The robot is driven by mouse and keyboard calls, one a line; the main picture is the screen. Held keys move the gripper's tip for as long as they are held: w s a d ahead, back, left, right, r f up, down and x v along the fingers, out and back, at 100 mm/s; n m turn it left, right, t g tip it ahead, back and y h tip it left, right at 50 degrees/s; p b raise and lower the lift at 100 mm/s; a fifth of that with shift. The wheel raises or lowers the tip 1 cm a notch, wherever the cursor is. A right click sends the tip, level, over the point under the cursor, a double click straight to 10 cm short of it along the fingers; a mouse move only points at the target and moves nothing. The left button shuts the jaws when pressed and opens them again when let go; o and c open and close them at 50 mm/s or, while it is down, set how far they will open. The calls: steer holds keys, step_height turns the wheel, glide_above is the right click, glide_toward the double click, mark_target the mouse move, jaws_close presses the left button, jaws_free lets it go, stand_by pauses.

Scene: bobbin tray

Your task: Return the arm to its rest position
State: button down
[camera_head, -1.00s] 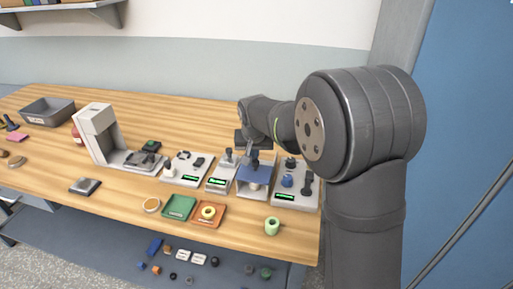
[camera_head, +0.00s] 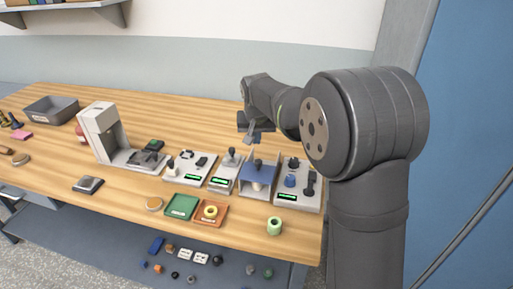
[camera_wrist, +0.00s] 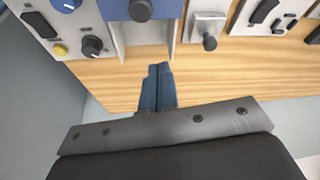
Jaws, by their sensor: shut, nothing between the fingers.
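My gripper (camera_head: 250,138) is up at the back of the workbench, above and behind the row of grey control boxes. In the wrist view its fingers (camera_wrist: 157,88) are together with nothing between them. The fingertips point toward the blue-topped box (camera_wrist: 165,12) and are apart from it. The blue-topped box also shows in the head view (camera_head: 261,171). My upper arm hides the back right of the bench.
Control boxes (camera_head: 189,167) stand in a row below my gripper. In front are a green tray (camera_head: 181,206), an orange tray (camera_head: 220,220) holding a yellow ring, and a pale green bobbin (camera_head: 274,226). A grey bin (camera_head: 50,110) and white machine (camera_head: 97,119) stand left. The back is clear.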

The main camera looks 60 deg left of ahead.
steer(key=v, duration=0.5)
steer(key=shift+r, duration=0.1)
steer(key=shift+s+d+f, duration=0.1)
steer(key=shift+f, duration=2.3)
steer(key=shift+d+f, duration=0.1)
steer(key=shift+f, duration=2.3)
